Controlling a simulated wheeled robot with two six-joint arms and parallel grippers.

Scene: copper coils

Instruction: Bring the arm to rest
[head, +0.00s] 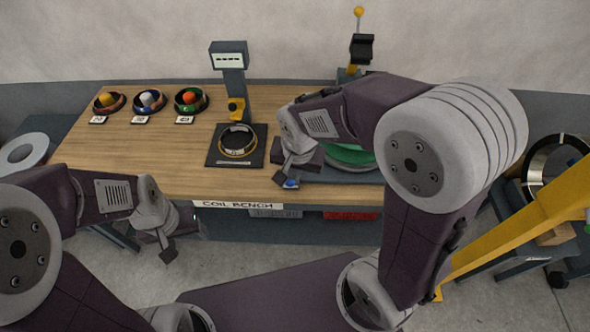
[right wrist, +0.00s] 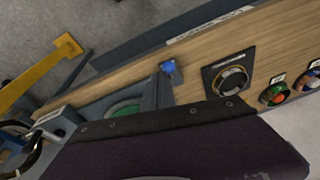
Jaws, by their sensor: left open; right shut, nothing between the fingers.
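In the head view my left gripper (head: 168,252) hangs open and empty in front of the bench, over the floor. My right gripper (head: 284,179) is shut with nothing in it, low over the bench's front edge. It is close beside a blue button (head: 291,183); I cannot tell whether it touches it. The blue button also shows in the right wrist view (right wrist: 168,67). A ring-shaped coil (head: 238,142) lies on a black pad under a grey post with a display (head: 229,56). My right arm partly hides a green round part (head: 350,156).
The wooden bench (head: 170,165) carries several dark bowls with coloured contents, such as the green-and-orange one (head: 190,99), at the back left. A yellow beam (head: 510,230) and a large coil (head: 555,160) stand at the right. The bench's left front is clear.

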